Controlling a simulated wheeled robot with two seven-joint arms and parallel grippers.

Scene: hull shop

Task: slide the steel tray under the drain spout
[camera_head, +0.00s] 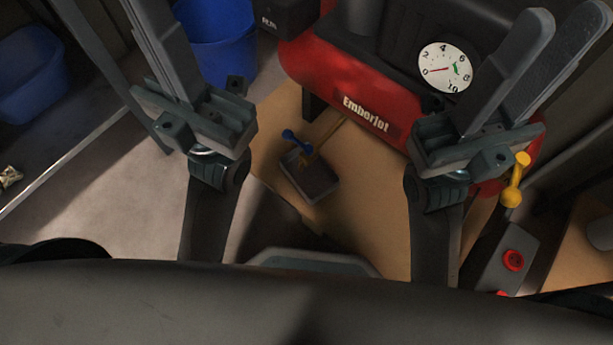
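A shallow grey steel tray (311,179) with a pale rim lies on the tan board (362,205), below the middle of the view. A brass drain spout (328,136) comes from beneath the red compressor, and its lower end overlaps the tray's upper edge in the picture. I cannot tell its height above the tray. A blue-ended lever (293,137) sits at the spout. My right gripper (572,15) is raised at the upper right, fingers apart and empty. My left gripper (146,12) is raised at the upper left, fingertips cut off by the frame. Both are away from the tray.
The red compressor (340,78) with a dial gauge (447,67) stands behind the tray. Blue bins (216,40) stand at the upper left. A yellow lever (516,180) and a grey box with a red button (512,260) are at the right. Board around the tray is clear.

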